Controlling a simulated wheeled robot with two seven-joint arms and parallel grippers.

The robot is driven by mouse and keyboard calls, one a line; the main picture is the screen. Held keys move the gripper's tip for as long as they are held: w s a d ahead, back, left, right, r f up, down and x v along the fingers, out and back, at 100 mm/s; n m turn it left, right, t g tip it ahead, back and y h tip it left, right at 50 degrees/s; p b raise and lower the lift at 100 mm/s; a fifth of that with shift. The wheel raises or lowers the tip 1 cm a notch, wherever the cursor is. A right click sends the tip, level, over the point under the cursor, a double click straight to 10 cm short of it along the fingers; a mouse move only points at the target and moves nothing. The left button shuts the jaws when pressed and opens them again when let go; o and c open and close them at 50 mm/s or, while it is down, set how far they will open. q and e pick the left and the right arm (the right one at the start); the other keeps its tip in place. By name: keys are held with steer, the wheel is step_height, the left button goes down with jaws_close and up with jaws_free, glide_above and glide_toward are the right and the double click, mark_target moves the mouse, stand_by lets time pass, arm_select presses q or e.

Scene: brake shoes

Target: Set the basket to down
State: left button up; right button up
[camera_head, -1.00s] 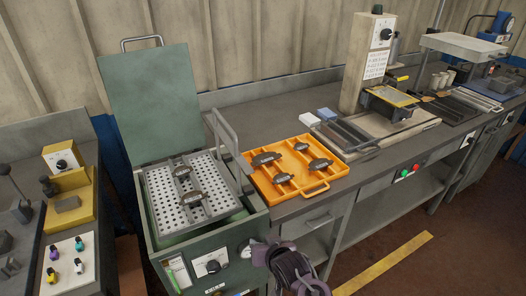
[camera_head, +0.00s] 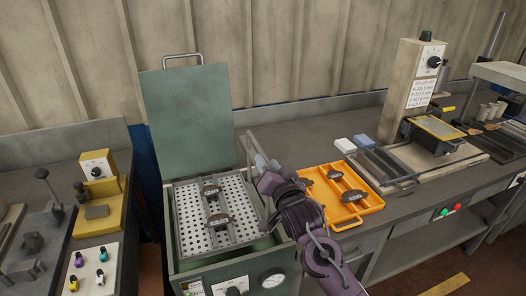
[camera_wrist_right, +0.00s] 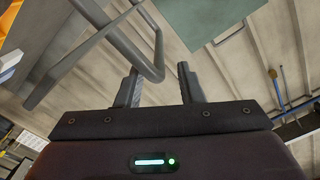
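The basket (camera_head: 190,233) is a perforated light metal tray at the open top of a green box, with two dark brake shoes (camera_head: 218,219) on it. A green inner area shows below its front edge. A grey bent-bar handle (camera_head: 247,152) rises at the basket's right side. My right gripper (camera_head: 262,172) is beside this handle, at the right of the basket, and hides part of it. In the right wrist view the fingers (camera_wrist_right: 158,85) are apart, with the handle bar (camera_wrist_right: 128,47) near the fingertips; I cannot tell whether they touch. My left gripper is not in view.
The box's green lid (camera_head: 187,118) stands open behind the basket. An orange tray (camera_head: 372,205) with brake shoes lies to the right, partly behind my right arm. A panel with coloured knobs (camera_head: 97,265) and a yellow fixture (camera_head: 103,212) are at the left.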

mark_target(263, 153)
steer(key=shift+p+x, duration=0.35)
steer(key=shift+x, duration=2.05)
steer(key=shift+f, duration=0.1)
steer(key=shift+d, duration=0.1)
jaws_close()
